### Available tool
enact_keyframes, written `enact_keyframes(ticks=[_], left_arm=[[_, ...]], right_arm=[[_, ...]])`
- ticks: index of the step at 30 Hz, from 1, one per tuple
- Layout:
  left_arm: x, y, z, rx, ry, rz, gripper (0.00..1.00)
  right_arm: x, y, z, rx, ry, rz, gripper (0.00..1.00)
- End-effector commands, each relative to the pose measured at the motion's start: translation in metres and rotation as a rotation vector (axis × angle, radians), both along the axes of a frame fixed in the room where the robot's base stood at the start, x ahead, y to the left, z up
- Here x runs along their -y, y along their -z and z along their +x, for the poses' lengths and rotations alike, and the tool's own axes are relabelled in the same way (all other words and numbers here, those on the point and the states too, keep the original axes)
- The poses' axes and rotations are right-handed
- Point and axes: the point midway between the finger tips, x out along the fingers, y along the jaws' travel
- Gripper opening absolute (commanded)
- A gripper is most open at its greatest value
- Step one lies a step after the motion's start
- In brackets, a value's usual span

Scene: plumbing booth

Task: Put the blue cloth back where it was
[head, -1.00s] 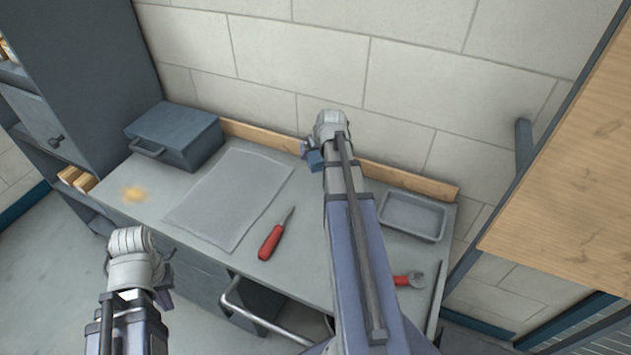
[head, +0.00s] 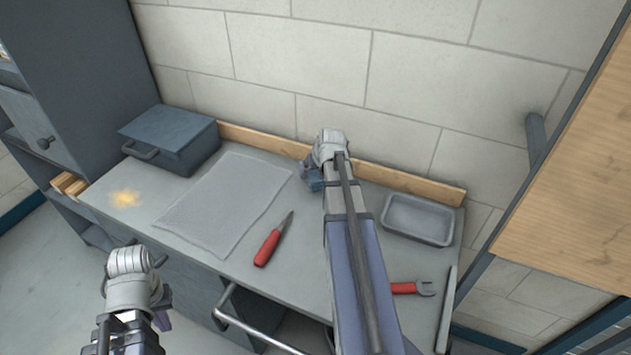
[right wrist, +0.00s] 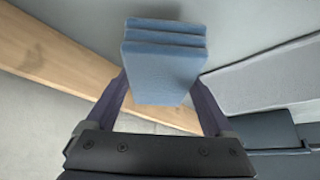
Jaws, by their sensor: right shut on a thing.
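The blue cloth (right wrist: 163,62) is folded into a thick stack and sits between the two fingers of my right gripper (right wrist: 165,95) in the right wrist view. The gripper is shut on it. In the head view the cloth (head: 313,181) shows as a small blue patch left of my right wrist, near the back of the worktop (head: 180,255). My right gripper (head: 309,170) is partly hidden there by its own wrist. I cannot tell whether the cloth touches the worktop. My left gripper (head: 160,290) is low at the left, in front of the worktop; its fingers are mostly hidden.
A grey mat (head: 225,203) lies left of the cloth, with a blue-grey toolbox (head: 170,138) beyond it. A wooden strip (head: 260,138) edges the back.

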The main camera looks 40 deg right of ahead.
Motion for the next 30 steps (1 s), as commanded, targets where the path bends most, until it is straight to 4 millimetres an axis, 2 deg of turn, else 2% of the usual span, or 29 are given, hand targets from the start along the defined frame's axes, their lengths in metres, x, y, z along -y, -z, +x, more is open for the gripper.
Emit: enact_keyframes(ticks=[1, 6, 14, 19, 20, 23, 30], left_arm=[[0.000, 0.012, 0.000, 0.000, 0.000, 0.000, 0.00], [0.000, 0.030, 0.000, 0.000, 0.000, 0.000, 0.00], [0.000, 0.028, 0.000, 0.000, 0.000, 0.000, 0.00], [0.000, 0.033, 0.000, 0.000, 0.000, 0.000, 0.00], [0.000, 0.032, 0.000, 0.000, 0.000, 0.000, 0.00], [0.000, 0.031, 0.000, 0.000, 0.000, 0.000, 0.00], [0.000, 0.031, 0.000, 0.000, 0.000, 0.000, 0.00]], right_arm=[[0.000, 0.013, 0.000, 0.000, 0.000, 0.000, 0.42], [0.000, 0.031, 0.000, 0.000, 0.000, 0.000, 0.42], [0.000, 0.028, 0.000, 0.000, 0.000, 0.000, 0.42], [0.000, 0.033, 0.000, 0.000, 0.000, 0.000, 0.42], [0.000, 0.032, 0.000, 0.000, 0.000, 0.000, 0.90], [0.000, 0.031, 0.000, 0.000, 0.000, 0.000, 1.00], [0.000, 0.031, 0.000, 0.000, 0.000, 0.000, 1.00]])
